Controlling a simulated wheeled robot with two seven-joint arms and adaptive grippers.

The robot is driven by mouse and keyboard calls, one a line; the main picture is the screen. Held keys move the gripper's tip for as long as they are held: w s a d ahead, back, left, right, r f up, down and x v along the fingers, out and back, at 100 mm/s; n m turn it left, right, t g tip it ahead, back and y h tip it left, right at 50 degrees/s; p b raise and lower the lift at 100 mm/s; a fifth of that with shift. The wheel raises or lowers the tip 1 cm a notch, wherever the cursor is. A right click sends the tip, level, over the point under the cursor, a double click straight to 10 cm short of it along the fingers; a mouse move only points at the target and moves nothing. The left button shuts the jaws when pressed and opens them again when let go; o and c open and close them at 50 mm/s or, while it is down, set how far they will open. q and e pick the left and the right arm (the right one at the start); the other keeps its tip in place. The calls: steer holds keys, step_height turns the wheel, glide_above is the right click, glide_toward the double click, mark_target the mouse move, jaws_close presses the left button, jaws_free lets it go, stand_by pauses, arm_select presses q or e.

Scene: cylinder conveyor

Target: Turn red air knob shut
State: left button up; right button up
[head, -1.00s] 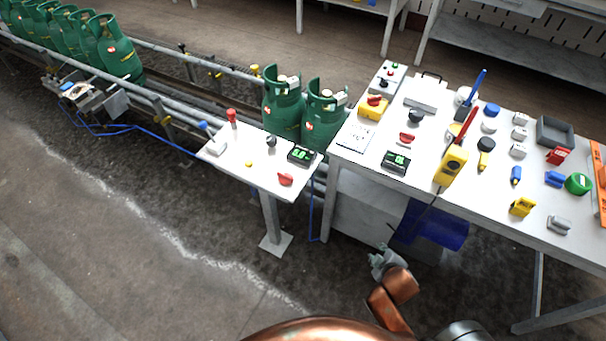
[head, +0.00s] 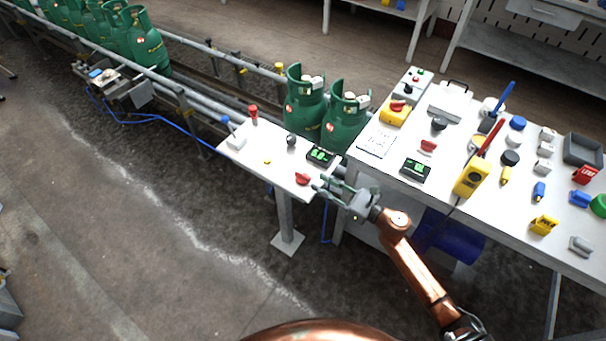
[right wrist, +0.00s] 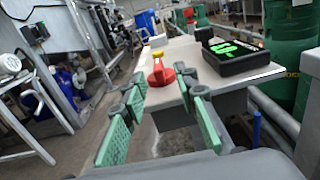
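The red knob (head: 302,179) sits at the front right corner of the small white table (head: 255,152). It also shows in the right wrist view (right wrist: 161,73), with a yellow mark on it. My right gripper (head: 321,184) is just right of this knob, at the table's edge. In the right wrist view, its two green-padded fingers (right wrist: 163,88) are spread apart and empty. The knob appears between and beyond the fingertips, with a gap left. My left gripper is not in view.
A black display box with green digits (head: 321,156) stands close behind the knob. A black knob (head: 291,140) and a red-topped lever (head: 254,113) are farther back. Green gas cylinders (head: 346,120) stand behind. A cluttered larger table (head: 385,170) is to the right.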

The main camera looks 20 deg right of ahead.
mark_target(303, 174)
steer(key=shift+w+a+n, duration=0.2)
steer(key=shift+a+n, duration=0.1)
steer(key=shift+a, duration=0.05)
steer(key=x, duration=0.7)
steer(key=shift+a+b, duration=0.1)
steer(key=shift+b, duration=0.2)
steer(key=shift+c, duration=0.7)
jaws_close()
